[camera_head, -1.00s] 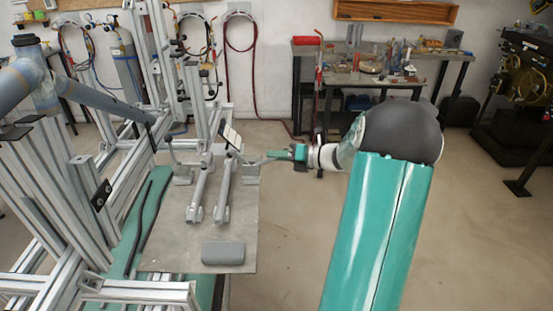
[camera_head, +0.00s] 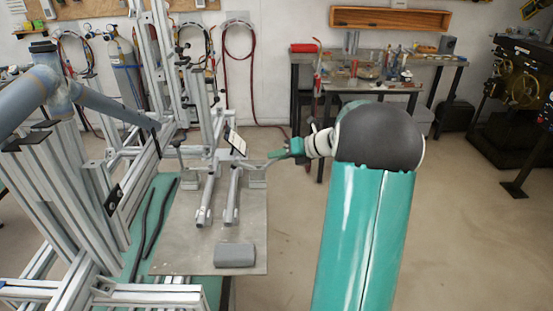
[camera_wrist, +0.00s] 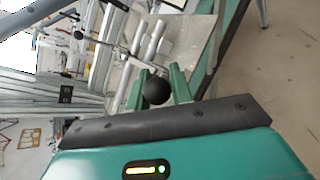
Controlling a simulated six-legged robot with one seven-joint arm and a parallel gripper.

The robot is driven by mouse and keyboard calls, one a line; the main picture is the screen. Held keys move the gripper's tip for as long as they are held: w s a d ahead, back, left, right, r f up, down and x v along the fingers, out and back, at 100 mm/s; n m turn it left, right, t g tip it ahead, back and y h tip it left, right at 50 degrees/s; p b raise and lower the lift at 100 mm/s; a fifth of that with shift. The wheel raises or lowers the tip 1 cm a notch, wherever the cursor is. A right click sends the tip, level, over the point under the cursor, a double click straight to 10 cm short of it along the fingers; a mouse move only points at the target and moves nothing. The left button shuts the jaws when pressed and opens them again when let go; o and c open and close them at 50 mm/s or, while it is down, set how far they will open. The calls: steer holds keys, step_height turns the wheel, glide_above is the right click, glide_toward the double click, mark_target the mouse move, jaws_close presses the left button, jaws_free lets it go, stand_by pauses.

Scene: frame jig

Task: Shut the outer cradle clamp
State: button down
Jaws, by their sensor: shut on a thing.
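The outer cradle clamp (camera_head: 257,178) stands at the far right edge of the grey plate (camera_head: 180,240). Its thin lever reaches out to the right toward my gripper (camera_head: 284,153). In the wrist view, the green fingers of my gripper (camera_wrist: 160,90) are closed around a black ball knob (camera_wrist: 156,91). Two silver tubes (camera_head: 206,200) (camera_head: 233,198) lie side by side on the plate, running away from the camera.
A grey block (camera_head: 235,255) rests on the plate's near edge. Aluminium frame posts (camera_head: 75,180) and a blue-grey tube (camera_head: 100,100) crowd the left. A dark-edged panel (camera_head: 235,142) stands behind the clamp. The floor right of the plate is clear.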

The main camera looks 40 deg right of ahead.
steer(key=shift+w+a+r+h, duration=0.2)
steer(key=shift+a+h, duration=0.1)
steer(key=shift+a, duration=0.15)
steer(key=shift+w+a+r+n+g+h, duration=0.2)
steer(key=shift+w+a+r+g+h, duration=0.15)
steer(key=shift+g, duration=0.2)
steer(key=shift+w+a+r+n+g+h, duration=0.1)
steer(key=shift+a+r+n+g+h, duration=0.1)
steer(key=shift+g+h, duration=0.3)
steer(key=shift+w+a+r+n+g+h, duration=0.25)
steer(key=shift+w+a+g+h, duration=0.35)
steer(key=shift+g+h, duration=0.35)
steer(key=shift+w+a+r+n+g+h, duration=0.2)
steer(key=shift+w+a+g+h, duration=0.4)
steer(key=shift+h, duration=0.5)
steer(key=shift+s+a, duration=0.1)
steer(key=c, duration=1.5)
jaws_free()
steer(key=v, duration=1.4)
